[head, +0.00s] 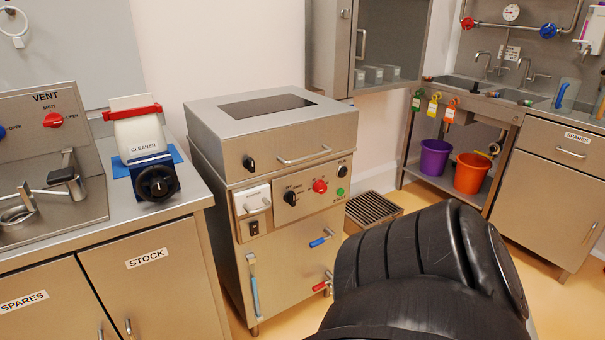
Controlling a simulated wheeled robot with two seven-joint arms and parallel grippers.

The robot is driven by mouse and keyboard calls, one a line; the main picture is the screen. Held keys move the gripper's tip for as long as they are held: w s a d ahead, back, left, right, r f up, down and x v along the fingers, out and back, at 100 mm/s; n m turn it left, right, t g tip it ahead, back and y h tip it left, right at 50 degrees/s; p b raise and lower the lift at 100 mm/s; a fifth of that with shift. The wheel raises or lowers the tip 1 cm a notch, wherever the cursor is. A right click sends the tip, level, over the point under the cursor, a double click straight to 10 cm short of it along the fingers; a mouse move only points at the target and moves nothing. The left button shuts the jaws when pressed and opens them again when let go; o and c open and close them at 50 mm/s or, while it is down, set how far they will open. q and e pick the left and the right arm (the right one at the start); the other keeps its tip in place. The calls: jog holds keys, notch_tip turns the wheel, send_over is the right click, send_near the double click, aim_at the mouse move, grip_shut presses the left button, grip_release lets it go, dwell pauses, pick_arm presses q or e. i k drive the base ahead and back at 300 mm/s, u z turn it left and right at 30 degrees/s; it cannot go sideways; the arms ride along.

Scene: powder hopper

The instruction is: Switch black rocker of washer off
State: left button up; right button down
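The steel cabinet machine (295,235) in the middle of the head view appears to be the washer. It has a dark window in its lid and a front control panel. A small black rocker (253,227) sits at the lower left of the panel, below a white unit with a handle (252,199). Its tilt is too small to tell. Neither gripper is in view. A large black part, which looks like one of my arm links, covers the bottom right and hides part of the floor.
The panel also holds black knobs (290,198), a red knob (320,186) and a green button (340,191). Blue and red valve handles (321,240) stick out below. A counter with a cleaner hopper (140,135) stands left. A floor grate (372,209) lies right of the machine.

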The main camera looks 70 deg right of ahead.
aim_at(255, 226)
jog(key=z, duration=0.7)
jog(key=i, duration=0.6)
jog(key=z, duration=0.6)
jog(key=i, duration=0.5)
